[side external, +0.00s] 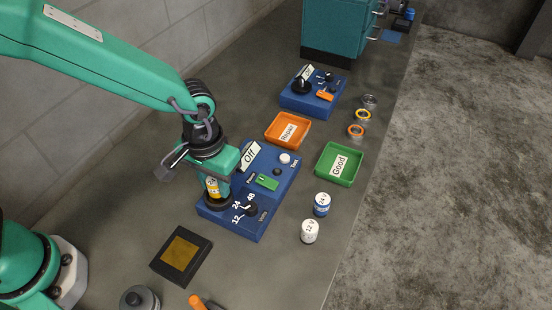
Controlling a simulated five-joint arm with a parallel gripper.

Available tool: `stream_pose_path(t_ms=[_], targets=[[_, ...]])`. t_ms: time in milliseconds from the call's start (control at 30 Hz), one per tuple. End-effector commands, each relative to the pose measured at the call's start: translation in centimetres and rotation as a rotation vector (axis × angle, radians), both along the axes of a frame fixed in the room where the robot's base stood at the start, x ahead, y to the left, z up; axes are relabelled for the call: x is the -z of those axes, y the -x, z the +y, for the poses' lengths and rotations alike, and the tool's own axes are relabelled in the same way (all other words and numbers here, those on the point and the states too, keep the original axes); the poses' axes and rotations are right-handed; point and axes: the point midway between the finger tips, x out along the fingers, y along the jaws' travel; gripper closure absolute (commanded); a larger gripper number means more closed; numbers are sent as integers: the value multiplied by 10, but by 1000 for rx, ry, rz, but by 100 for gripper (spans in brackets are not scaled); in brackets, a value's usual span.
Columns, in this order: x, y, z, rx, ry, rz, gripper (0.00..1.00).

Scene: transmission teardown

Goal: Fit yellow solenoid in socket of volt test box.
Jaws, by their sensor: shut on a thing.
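The yellow solenoid (212,187) is upright in my gripper (218,178), over the left end of the blue volt test box (284,178). My gripper is shut on it. The solenoid's lower end is close to the box top. I cannot tell whether it is in the socket, as the socket is hidden behind the solenoid and gripper. The box has a black dial (250,209) marked 12, 24 and 48, a green piece (267,182), a white button (285,159) and a tilted display that seems to read "Off".
An orange Repair tray (274,143) and green Good tray (329,173) lie behind and right. A blue-banded solenoid (321,204) and white solenoid (309,231) stand right of the box. A second blue box (292,104) is farther back. A black-framed pad (181,256) lies in front.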

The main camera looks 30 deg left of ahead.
Motion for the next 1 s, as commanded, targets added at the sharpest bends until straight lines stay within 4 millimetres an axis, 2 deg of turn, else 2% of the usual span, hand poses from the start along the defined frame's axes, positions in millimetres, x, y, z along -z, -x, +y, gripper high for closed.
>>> stream_pose_path(t_ms=[467, 1000], targets=[[1, 0, 0, 0, 0, -1, 100], [10, 0, 0, 0, 0, -1, 100]])
